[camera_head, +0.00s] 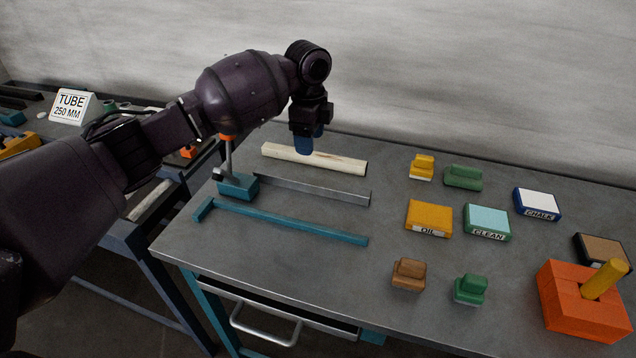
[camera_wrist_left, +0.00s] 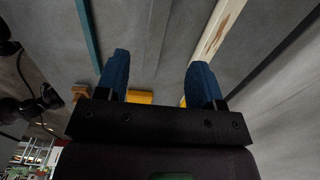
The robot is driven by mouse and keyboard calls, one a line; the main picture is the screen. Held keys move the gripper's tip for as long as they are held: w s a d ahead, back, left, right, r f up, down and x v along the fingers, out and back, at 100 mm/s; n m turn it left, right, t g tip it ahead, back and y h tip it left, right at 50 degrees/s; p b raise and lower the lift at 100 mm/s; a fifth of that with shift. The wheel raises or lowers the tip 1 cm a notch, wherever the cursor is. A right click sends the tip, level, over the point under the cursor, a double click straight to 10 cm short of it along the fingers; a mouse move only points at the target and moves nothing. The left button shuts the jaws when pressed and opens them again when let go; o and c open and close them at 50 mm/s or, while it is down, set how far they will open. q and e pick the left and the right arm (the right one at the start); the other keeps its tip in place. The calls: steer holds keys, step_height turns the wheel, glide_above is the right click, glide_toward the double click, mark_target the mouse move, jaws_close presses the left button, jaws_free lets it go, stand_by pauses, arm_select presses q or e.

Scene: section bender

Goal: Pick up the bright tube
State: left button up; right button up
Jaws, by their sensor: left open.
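A pale cream bar with darker marks (camera_head: 330,161), the brightest long piece on the bench, lies near the bench's back edge. It also shows in the left wrist view (camera_wrist_left: 216,35), running behind one finger. My left gripper (camera_head: 308,141) points down over the cream bar, its blue fingers hiding a little of it. In the wrist view the left gripper (camera_wrist_left: 160,80) is open with nothing between its fingers. A dark grey bar (camera_head: 310,188) lies in front of the cream one and shows beyond the gap between the fingers. My right gripper is not in view.
A teal bar (camera_head: 290,222) with a bent end lies nearer the front, by a teal-based stand (camera_head: 238,187). Right are yellow, teal and blue boxes, small blocks and an orange block (camera_head: 570,310) with a yellow peg. A "TUBE 250 MM" sign (camera_head: 75,106) stands on the left bench.

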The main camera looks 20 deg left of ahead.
mark_target(310, 180)
arm_select(q)
steer(key=f, duration=0.3)
steer(key=shift+w+f+b, duration=0.25)
steer(key=shift+f+b, duration=0.1)
steer(key=shift+f, duration=0.05)
step_height(310, 180, down, 4)
steer(key=shift+r+b, duration=0.2)
steer(key=shift+b, duration=0.15)
steer(key=shift+f, duration=0.7)
step_height(310, 180, down, 5)
steer(key=shift+s+a+r+b, duration=0.1)
steer(key=shift+s+r+b, duration=0.05)
steer(key=shift+b, duration=0.4)
steer(key=shift+r, duration=0.1)
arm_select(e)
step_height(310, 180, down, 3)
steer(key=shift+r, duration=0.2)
arm_select(q)
steer(key=shift+c, duration=0.8)
jaws_close()
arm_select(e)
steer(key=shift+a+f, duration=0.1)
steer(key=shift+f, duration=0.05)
